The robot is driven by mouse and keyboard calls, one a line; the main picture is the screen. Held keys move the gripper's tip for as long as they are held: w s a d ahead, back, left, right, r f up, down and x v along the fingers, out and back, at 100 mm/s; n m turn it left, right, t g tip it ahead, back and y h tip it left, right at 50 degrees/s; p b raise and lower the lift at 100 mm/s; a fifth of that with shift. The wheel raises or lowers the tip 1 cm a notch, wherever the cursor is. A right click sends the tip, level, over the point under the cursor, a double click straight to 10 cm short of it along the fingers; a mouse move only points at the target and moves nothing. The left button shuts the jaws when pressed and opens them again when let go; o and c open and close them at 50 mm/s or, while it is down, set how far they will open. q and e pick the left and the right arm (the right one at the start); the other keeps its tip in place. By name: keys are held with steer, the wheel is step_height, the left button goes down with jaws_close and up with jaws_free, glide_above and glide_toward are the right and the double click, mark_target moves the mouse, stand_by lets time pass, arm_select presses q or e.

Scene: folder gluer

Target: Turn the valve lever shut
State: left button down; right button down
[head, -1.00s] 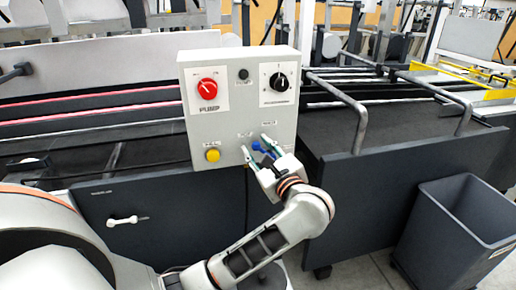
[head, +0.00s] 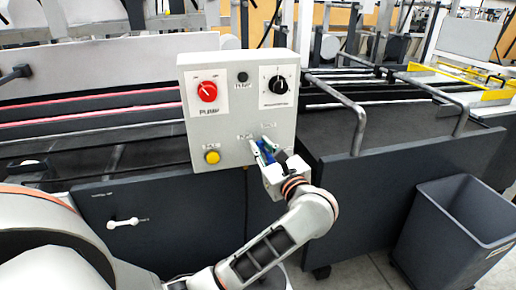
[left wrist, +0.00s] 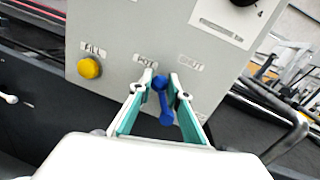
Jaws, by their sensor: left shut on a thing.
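The blue valve lever (left wrist: 165,104) is on the lower right of the grey control panel (left wrist: 125,25). In the left wrist view it slants from its pivot down and slightly right, between the two fingers. My left gripper (left wrist: 163,84) is shut on the lever, with a white-and-teal finger on each side. In the head view the left gripper (head: 264,146) hides most of the blue lever (head: 268,153). Two small labels sit above the lever, too blurred to read surely. My right gripper is in neither view.
A yellow button (head: 212,157) is left of the lever, with a red knob (head: 207,92) and a black dial (head: 278,84) above. A metal rail (head: 345,104) and a grey bin (head: 460,228) stand to the right. A white handle (head: 123,222) is low on the left.

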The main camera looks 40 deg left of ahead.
arm_select(q)
steer(key=shift+w+d+r+m+p, duration=0.3)
steer(key=shift+w+d+m, duration=0.05)
steer(key=shift+m, duration=0.55)
steer(key=shift+w+d+r+m+t+p, duration=0.15)
steer(key=shift+w+d+m+p, duration=0.1)
steer(key=shift+m, duration=0.35)
steer(key=shift+w+d+m+t+p, duration=0.15)
steer(key=shift+w+m+p, duration=0.1)
steer(key=shift+m, duration=0.35)
steer(key=shift+w+d+m, duration=0.3)
steer(key=shift+w+m, duration=0.05)
steer(key=shift+m, duration=0.55)
steer(key=shift+w+d+m+p, duration=0.1)
steer(key=shift+m+p, duration=0.2)
steer(key=shift+p, duration=0.05)
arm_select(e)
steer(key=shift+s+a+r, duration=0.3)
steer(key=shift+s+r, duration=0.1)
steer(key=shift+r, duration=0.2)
arm_select(q)
steer(key=shift+w, duration=0.1)
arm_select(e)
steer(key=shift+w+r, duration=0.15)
arm_select(q)
steer(key=c, duration=1.9)
jaws_free()
